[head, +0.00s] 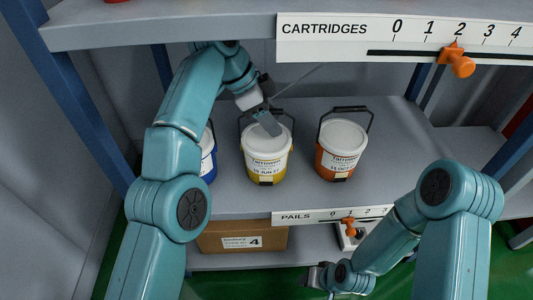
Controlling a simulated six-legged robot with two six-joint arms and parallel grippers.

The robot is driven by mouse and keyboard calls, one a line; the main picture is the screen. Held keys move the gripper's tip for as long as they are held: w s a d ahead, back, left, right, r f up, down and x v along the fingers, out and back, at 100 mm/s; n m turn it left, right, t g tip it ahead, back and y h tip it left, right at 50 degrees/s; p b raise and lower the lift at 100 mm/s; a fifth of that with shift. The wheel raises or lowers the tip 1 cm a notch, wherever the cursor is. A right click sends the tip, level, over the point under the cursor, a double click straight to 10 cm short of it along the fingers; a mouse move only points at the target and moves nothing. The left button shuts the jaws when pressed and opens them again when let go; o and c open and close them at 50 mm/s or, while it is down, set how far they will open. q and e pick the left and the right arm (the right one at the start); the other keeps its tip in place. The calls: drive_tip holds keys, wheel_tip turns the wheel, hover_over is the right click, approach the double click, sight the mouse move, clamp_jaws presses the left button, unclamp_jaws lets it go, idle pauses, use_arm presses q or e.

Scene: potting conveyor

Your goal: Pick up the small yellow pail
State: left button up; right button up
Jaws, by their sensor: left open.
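The small yellow pail (267,168) stands upright on the middle shelf, with a white lid, a white upper label and a dark raised handle. My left gripper (264,118) is open at the pail's lid and handle, reaching in from behind the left arm. One grey finger overlaps the lid; the other finger is hard to make out. I cannot tell whether it touches the pail. My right gripper (316,278) is low at the bottom centre, away from the pails, and its jaws are too unclear to read.
An orange-red pail (341,158) stands right of the yellow one; a blue pail (208,160) at left is partly hidden by my arm. The upper shelf (170,25) overhangs, with a CARTRIDGES scale (325,30). A PAILS scale (295,217) edges the pail shelf. A cardboard box (215,240) sits below.

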use_arm(q)
drive_tip(key=shift+r, duration=0.1)
drive_tip(key=c, duration=0.8)
clamp_jaws()
drive_tip(key=shift+r, duration=0.1)
idle(0.4)
